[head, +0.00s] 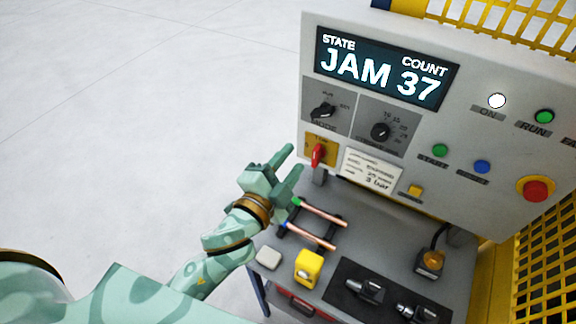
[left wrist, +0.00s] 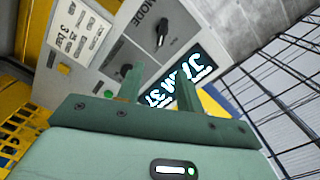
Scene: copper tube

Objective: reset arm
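My left gripper (head: 287,161) is open and empty in the head view, raised in front of the left part of the control panel (head: 470,75). Its fingers point toward the red handle (head: 317,156) on a yellow plate, with a small gap visible between them in the picture. In the left wrist view the two open fingers (left wrist: 158,86) stand apart, with the panel behind them. The panel display (head: 385,70) reads STATE JAM, COUNT 37. My right gripper is not in view.
Below the panel a grey bench (head: 385,240) carries a rack with copper tubes (head: 318,212), a yellow block (head: 309,266), a pale block (head: 268,257) and a black mat (head: 345,298) with dark tools. Yellow mesh (head: 545,270) stands at the right. Open floor lies to the left.

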